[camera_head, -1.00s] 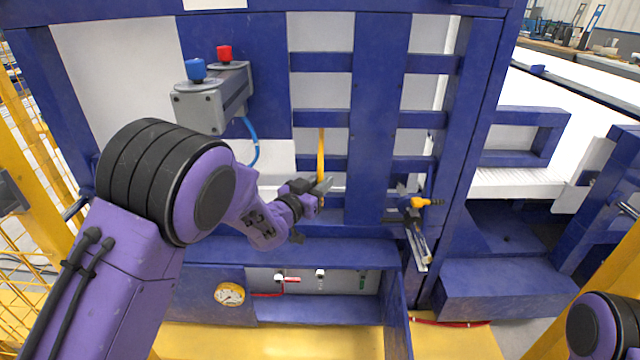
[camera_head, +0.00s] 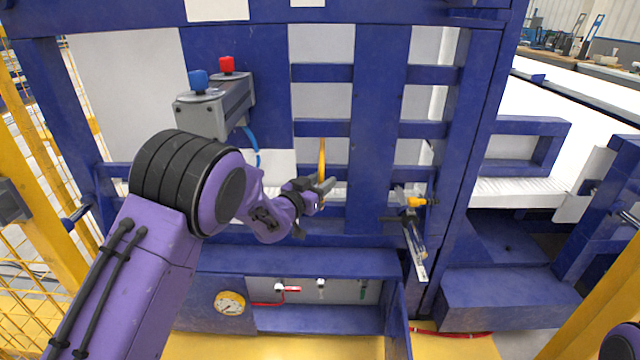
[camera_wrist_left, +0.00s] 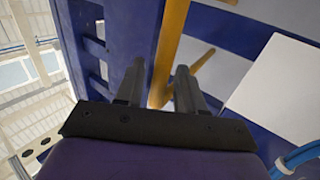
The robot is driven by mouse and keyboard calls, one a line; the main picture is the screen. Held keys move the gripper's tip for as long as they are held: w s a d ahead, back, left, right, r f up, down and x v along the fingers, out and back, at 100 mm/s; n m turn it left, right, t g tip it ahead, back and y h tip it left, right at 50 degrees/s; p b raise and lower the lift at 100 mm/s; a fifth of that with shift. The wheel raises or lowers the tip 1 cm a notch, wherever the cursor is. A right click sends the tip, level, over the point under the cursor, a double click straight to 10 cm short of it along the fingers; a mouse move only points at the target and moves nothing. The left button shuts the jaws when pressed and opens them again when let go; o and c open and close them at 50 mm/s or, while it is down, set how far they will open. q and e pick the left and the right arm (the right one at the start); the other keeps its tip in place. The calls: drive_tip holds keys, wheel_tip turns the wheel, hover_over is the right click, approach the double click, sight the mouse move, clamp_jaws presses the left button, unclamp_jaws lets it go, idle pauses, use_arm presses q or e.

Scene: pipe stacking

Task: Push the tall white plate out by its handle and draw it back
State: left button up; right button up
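A slim yellow handle (camera_head: 322,158) hangs upright in the gap of the blue frame, in front of white panelling (camera_head: 320,101). I take this as the tall white plate, though bars cover parts of it. My left gripper (camera_head: 325,187) is at the handle's lower end. In the left wrist view the two fingers (camera_wrist_left: 158,88) stand apart, and the yellow bar (camera_wrist_left: 170,40) runs down into the gap between them, closer to the left finger. Contact cannot be told. My right gripper is out of view; only a bit of that arm shows at the lower right.
A grey box with blue and red buttons (camera_head: 215,105) sits above my left forearm. A tool with a yellow top (camera_head: 415,203) hangs right of the gripper. Blue uprights and crossbars (camera_head: 378,130) close in around the handle. A gauge (camera_head: 229,302) and valves lie below.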

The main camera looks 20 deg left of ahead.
use_arm(q)
drive_tip(key=v, duration=1)
drive_tip(key=shift+s, duration=0.2)
drive_tip(key=shift+a+f, duration=0.1)
